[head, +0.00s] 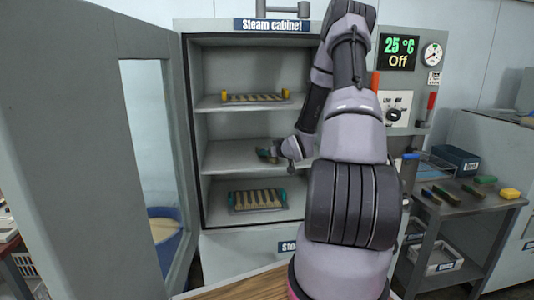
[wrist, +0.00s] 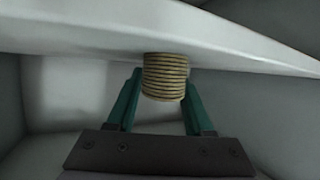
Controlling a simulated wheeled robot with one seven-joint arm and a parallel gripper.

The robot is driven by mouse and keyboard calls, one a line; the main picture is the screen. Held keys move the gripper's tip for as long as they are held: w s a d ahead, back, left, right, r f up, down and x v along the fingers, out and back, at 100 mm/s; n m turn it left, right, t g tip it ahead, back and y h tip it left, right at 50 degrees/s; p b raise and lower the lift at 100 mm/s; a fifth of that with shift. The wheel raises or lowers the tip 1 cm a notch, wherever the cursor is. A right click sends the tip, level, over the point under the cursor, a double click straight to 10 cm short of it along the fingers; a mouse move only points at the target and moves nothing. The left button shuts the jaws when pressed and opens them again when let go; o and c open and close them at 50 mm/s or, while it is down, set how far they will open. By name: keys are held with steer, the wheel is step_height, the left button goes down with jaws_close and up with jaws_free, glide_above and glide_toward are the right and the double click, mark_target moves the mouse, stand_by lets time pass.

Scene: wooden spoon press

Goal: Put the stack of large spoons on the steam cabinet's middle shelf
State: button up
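The steam cabinet (head: 195,130) stands with its door wide open on the left and shows three levels. My gripper (head: 268,154) is inside it at the height of the middle shelf (head: 228,160). In the wrist view, my gripper's teal fingers (wrist: 163,95) are closed on both sides of a ribbed tan stack of large spoons (wrist: 165,76), seen end on. In the head view the stack is small and mostly hidden by my gripper. I cannot tell whether it touches the shelf surface. A pale shelf edge (wrist: 230,52) runs just behind the stack's top in the wrist view.
The upper shelf holds a rack with yellow ends (head: 255,98). The cabinet's bottom holds a spoon press with teal ends (head: 257,199). A grey cart (head: 470,205) at right carries coloured blocks. The cabinet door (head: 90,160) stands at left. The middle shelf's left part is bare.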

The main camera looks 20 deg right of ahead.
steer(key=shift+s+r, duration=0.1)
steer(key=shift+r, duration=0.05)
steer(key=v, duration=1.1)
steer(key=s+a+r+m+g+h, duration=0.2)
steer(key=s+a+r, duration=0.15)
steer(key=r, duration=0.45)
steer(key=s+a+r+m+g+h, duration=0.1)
steer(key=s+a+r+g+h, duration=0.15)
steer(key=s+r, duration=0.4)
steer(key=s+a+r+m+g+y, duration=0.1)
steer(key=s+a+r+y, duration=0.1)
steer(key=s+a+r, duration=0.3)
steer(key=s+a+r+m+g+y, duration=0.1)
steer(key=s+a+r+y, duration=0.2)
steer(key=s+a+r, duration=0.2)
steer(key=s+a, duration=0.3)
steer(key=s, duration=0.3)
steer(key=shift+s+a, duration=0.25)
